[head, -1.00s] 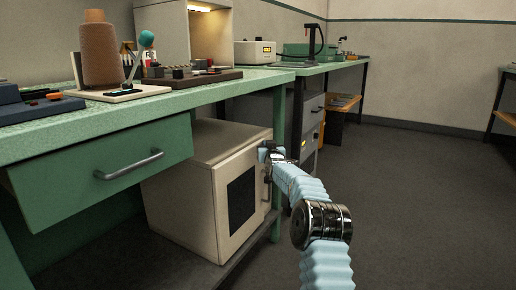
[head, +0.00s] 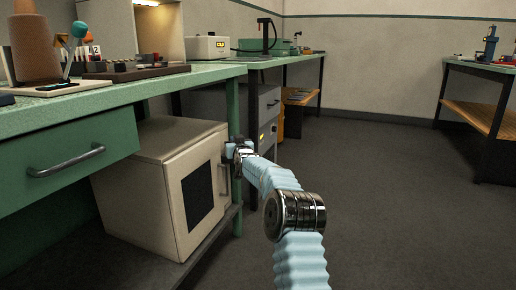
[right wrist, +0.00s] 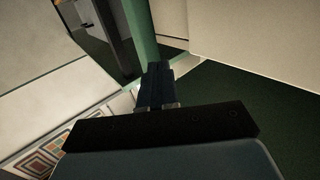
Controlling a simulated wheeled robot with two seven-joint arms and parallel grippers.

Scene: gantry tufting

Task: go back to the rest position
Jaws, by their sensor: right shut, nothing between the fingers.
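My right gripper (head: 232,148) shows in the head view at the end of the light blue arm, close to the right edge of the beige cabinet (head: 145,150). It is shut and empty. The cabinet stands under the green bench, and its front with a dark panel (head: 197,193) looks closed. In the right wrist view the shut fingers (right wrist: 156,80) point toward a green bench leg (right wrist: 141,30). A pale surface fills the upper right there. I cannot tell whether the gripper touches the cabinet. My left gripper is not in view.
The green bench (head: 130,90) with a closed drawer (head: 70,160) runs along the left. A grey drawer unit (head: 268,105) stands beyond the cabinet. Another table (head: 480,70) is at the far right. The dark floor (head: 390,200) is clear in the middle and right.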

